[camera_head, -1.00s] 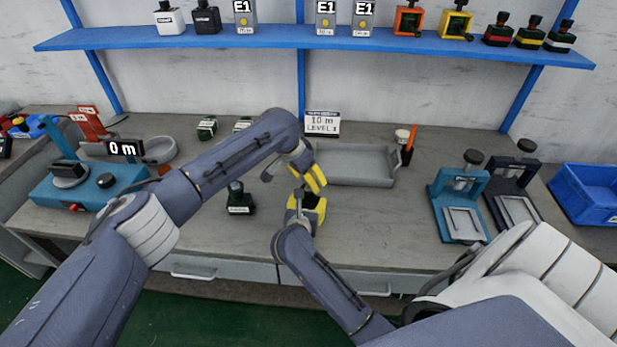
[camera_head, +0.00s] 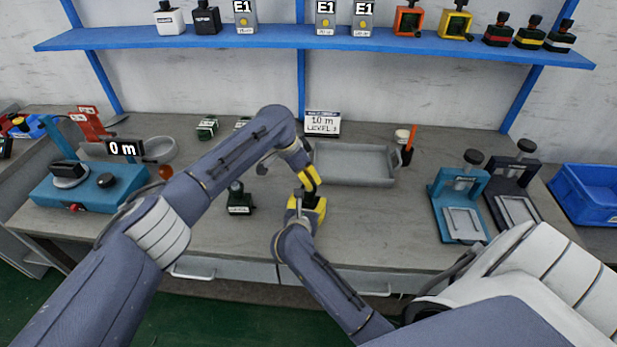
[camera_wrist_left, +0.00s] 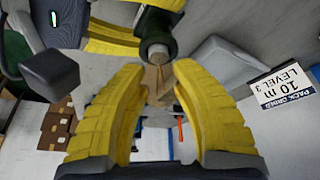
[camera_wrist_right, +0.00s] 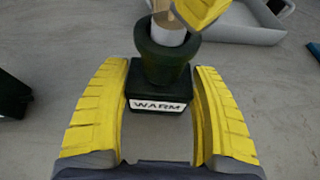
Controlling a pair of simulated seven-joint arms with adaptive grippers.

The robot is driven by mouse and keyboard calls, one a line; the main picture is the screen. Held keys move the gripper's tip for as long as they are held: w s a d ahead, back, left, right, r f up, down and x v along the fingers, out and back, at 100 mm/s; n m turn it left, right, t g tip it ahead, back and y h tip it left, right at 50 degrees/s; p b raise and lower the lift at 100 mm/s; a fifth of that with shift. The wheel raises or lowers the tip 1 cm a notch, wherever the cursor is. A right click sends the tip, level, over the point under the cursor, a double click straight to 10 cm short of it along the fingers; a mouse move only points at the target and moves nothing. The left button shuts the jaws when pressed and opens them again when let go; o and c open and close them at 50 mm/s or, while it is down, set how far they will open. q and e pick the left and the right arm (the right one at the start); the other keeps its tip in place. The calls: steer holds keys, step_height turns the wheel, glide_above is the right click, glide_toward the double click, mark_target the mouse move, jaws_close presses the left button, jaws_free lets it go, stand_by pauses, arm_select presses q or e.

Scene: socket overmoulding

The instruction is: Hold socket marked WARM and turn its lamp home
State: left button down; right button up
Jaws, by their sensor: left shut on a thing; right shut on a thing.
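The dark green socket marked WARM (camera_wrist_right: 158,104) stands upright between the fingers of my right gripper (camera_wrist_right: 164,72), which is shut on it; in the head view this gripper (camera_head: 307,207) is low at the middle of the bench. The lamp (camera_wrist_right: 167,33) stands at the socket's round mouth, its pale base showing above the rim; how deep it sits I cannot tell. My left gripper (camera_head: 314,181) is directly above, shut on the lamp. In the left wrist view the lamp's pale base (camera_wrist_left: 155,50) meets the dark socket mouth (camera_wrist_left: 153,22), and its brownish upper part lies between the yellow fingers.
Another dark socket (camera_head: 239,199) stands to the left. A grey tray (camera_head: 345,182) lies behind the grippers, with a sign (camera_head: 323,123) reading 10 m LEVEL 3. A blue tester (camera_head: 95,190) is at the left; presses (camera_head: 460,210) are at the right. The front bench is mostly clear.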

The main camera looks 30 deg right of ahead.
arm_select(q)
steer(key=shift+s+d+m+g, duration=0.1)
steer(key=shift+s+m+g, duration=0.15)
steer(key=shift+m, duration=0.35)
steer(key=shift+w+m, duration=0.1)
steer(key=shift+m, duration=0.2)
steer(key=shift+w, duration=0.15)
steer(key=c, duration=0.9)
jaws_free()
steer(key=shift+o, duration=0.2)
steer(key=v, duration=1.2)
steer(key=shift+w, duration=0.2)
